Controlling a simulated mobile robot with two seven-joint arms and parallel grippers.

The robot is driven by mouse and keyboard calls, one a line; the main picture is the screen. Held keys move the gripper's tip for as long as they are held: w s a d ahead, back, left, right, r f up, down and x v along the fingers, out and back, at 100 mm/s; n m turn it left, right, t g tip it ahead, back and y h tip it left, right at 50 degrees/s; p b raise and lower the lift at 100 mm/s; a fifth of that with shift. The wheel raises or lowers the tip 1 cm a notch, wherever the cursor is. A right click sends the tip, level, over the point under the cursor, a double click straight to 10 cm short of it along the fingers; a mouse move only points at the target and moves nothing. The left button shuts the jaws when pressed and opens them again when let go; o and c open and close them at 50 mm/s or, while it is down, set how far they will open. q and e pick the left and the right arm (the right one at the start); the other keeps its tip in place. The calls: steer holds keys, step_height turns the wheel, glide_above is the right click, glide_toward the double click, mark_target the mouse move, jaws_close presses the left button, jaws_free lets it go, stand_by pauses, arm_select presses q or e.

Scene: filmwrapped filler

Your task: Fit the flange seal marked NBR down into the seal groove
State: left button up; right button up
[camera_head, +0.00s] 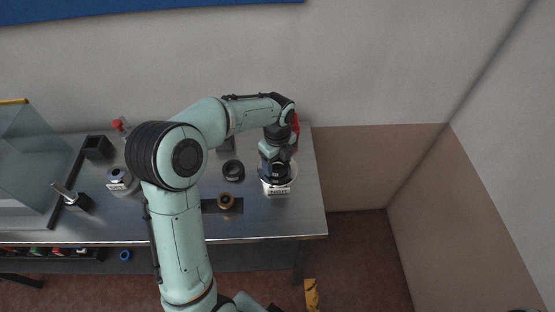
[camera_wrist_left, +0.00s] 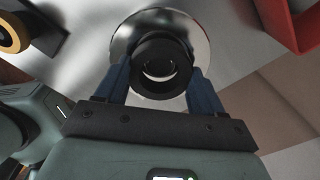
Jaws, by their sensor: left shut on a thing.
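My left gripper (camera_head: 277,172) reaches down at the right end of the bench, over a pale round holder (camera_head: 277,190) whose label reads NBR. In the left wrist view, the gripper's two blue fingers (camera_wrist_left: 161,75) are shut on a black ring, the flange seal (camera_wrist_left: 160,82). The seal is in front of a shiny round metal surface (camera_wrist_left: 122,42); whether they touch I cannot tell. A black round part with a central opening (camera_head: 233,171) stands left of the holder; whether it has the seal groove is unclear. My right gripper is not in view.
A brass-coloured ring (camera_head: 226,201) sits on a dark plate. A second labelled holder (camera_head: 118,178), a black box (camera_head: 97,148) and a glass panel (camera_head: 35,160) stand further left. A red object (camera_wrist_left: 290,22) is close by on the right. The front right bench corner is clear.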

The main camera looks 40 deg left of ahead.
arm_select(q)
steer(key=shift+f, duration=0.4)
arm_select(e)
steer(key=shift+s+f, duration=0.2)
arm_select(q)
steer(key=o, duration=1.1)
steer(key=shift+r, duration=0.1)
step_height(320, 180, up, 13)
steer(key=shift+r+p, duration=0.15)
steer(key=shift+p, duration=0.55)
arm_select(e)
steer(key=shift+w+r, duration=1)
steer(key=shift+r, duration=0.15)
